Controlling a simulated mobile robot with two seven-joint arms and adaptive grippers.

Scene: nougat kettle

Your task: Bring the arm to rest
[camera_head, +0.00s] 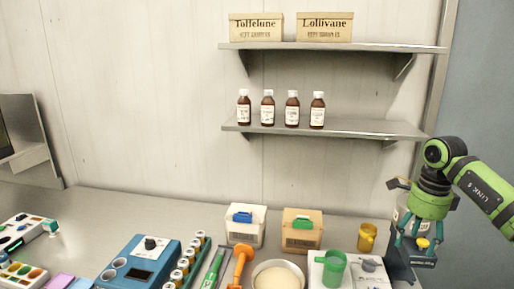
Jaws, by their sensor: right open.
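My right arm, green and black, comes in from the right edge. My right gripper (413,243) points down beside the wall at the right end of the counter, its teal fingers apart. A pale labelled object (401,217) shows partly behind the gripper. I cannot tell whether the fingers touch either one. My left gripper is not in view.
Left of the gripper are a yellow mug (367,237), a green cup (334,268) on a white scale, and a bowl (277,276). Two lidded boxes stand behind. The lower shelf (350,128) with brown bottles juts out left of the arm. The counter's back left is clear.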

